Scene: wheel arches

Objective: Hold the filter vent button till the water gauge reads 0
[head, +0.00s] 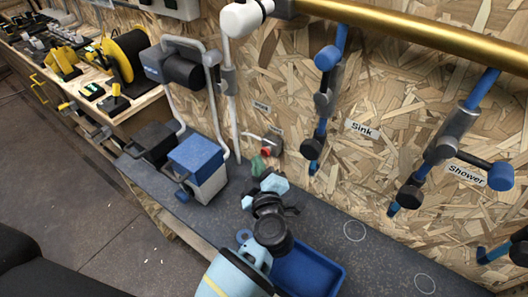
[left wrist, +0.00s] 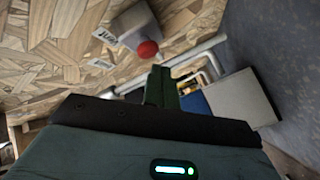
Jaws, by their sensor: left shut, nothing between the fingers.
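A red round button (head: 266,151) is on the wood-chip wall above the shelf, below small labels too small to read. In the left wrist view the red button (left wrist: 148,49) sits on a grey box. In the left wrist view the fingers (left wrist: 160,86) are shut and empty, with the tips near the button; contact cannot be told. No water gauge reading can be made out. My right gripper is not in view.
A white box with a blue lid (head: 197,160) stands on the grey shelf left of the gripper. A blue tray (head: 310,272) lies at the front. Blue pipes with valves, labelled Sink (head: 362,129) and Shower (head: 466,174), run down the wall at right.

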